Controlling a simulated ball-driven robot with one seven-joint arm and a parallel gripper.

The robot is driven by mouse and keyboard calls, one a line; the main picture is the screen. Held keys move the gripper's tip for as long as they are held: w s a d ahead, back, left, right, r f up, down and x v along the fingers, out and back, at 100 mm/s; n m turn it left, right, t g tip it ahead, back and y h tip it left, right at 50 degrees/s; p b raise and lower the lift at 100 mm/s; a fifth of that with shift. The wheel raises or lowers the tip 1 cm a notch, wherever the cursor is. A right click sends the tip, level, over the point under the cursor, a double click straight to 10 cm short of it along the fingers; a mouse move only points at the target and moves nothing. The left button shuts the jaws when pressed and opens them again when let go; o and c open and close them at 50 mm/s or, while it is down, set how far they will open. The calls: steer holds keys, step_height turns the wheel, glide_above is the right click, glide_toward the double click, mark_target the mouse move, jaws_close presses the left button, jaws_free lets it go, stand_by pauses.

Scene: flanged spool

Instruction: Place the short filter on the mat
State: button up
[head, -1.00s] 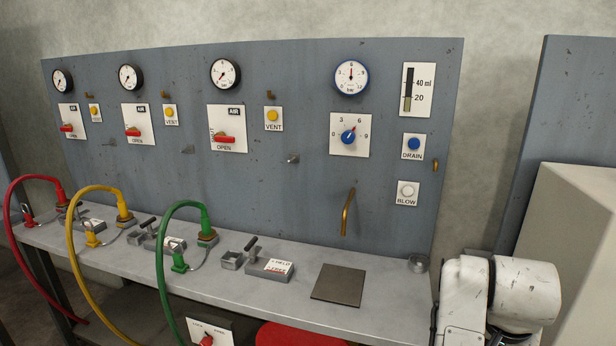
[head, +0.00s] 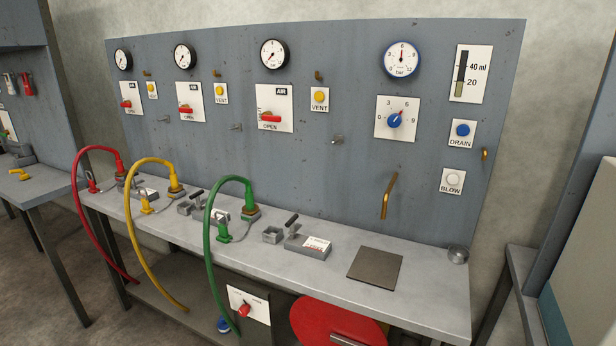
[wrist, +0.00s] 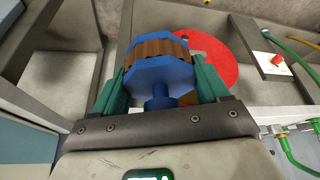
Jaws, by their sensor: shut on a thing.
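The short filter has blue many-sided flanges, a brown pleated band (wrist: 158,49) between them and a blue stub towards my wrist. It shows only in the wrist view. My gripper (wrist: 158,82) is shut on it, with a teal finger on each side. The mat is a dark grey-brown square (head: 375,265) lying bare near the right end of the bench top, in the head view. My gripper is outside the head view. I cannot make out the mat in the wrist view.
The grey bench (head: 420,290) carries a metal block with a white label (head: 313,245) left of the mat and a small metal cup (head: 458,254) to its right. A brass pipe (head: 388,196) hangs from the panel above the mat. A red disc (head: 325,322) sits below the bench front.

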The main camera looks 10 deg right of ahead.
steer(key=s+a+f+n+y, duration=0.1)
steer(key=s+a+f+n, duration=0.1)
steer(key=s+a+f, duration=0.2)
steer(key=a+f, duration=0.3)
steer(key=a, duration=0.1)
steer(key=shift+a+f+n, duration=0.15)
steer(key=shift+f+n, duration=0.25)
steer(key=shift+f, duration=0.1)
